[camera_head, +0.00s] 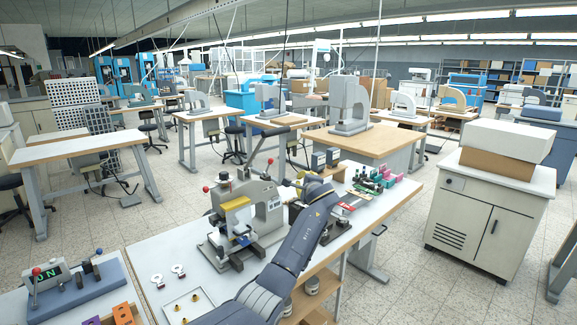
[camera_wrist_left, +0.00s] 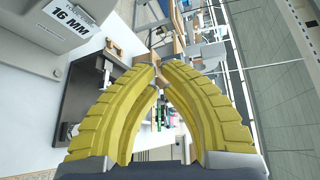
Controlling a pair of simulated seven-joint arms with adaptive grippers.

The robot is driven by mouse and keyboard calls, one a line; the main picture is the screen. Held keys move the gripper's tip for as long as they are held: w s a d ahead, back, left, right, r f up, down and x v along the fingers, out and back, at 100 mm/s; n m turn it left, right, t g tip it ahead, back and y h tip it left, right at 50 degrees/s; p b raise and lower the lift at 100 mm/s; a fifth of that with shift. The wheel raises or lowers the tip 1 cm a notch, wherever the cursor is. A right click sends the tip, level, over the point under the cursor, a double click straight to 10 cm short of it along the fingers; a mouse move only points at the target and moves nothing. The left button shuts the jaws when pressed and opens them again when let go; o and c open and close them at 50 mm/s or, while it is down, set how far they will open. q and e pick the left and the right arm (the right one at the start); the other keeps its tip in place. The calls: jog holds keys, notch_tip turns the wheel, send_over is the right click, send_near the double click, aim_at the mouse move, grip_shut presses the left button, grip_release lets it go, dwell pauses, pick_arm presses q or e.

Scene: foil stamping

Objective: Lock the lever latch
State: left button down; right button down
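A blue base (camera_head: 92,294) at the lower left of the head view carries a grey panel with partly readable dark lettering and a lever with a red knob (camera_head: 36,271). A grey stamping press (camera_head: 268,208) stands on the white bench, with red knobs and a long dark handle. I cannot tell for sure which lever is the latch. My left gripper (camera_head: 300,178) is beside the press on its right, partly hidden by my arm. In the left wrist view its yellow fingers (camera_wrist_left: 158,68) meet at the tips, with nothing seen held. My right gripper is out of view.
Several small coloured items (camera_head: 368,182) lie right of the press. A white tray (camera_head: 188,307) with brass pieces and two small metal parts (camera_head: 178,270) lie at the front left. A white cabinet (camera_head: 490,210) stands apart at right. In the wrist view, a grey body marked 16 MM (camera_wrist_left: 70,22) is close at left.

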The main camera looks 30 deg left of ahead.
pick_arm(q)
jog(key=shift+g+y, duration=0.3)
jog(key=shift+y, duration=0.4)
jog(key=a+r, duration=0.1)
jog(key=r, duration=0.2)
jog(key=s+a+r, duration=0.1)
jog(key=shift+a+r, duration=0.15)
jog(key=shift+a, duration=0.15)
jog(key=w+a, duration=0.3)
jog(key=a, duration=0.5)
jog(key=shift+w+a+f, duration=0.2)
jog(key=shift+w+a, duration=0.1)
jog(key=shift+a, duration=0.05)
dwell(0.4)
jog(key=shift+s+a+r+n+t, duration=0.15)
jog(key=shift+s+r+n+t, duration=0.3)
jog(key=shift+n, duration=0.25)
dwell(0.5)
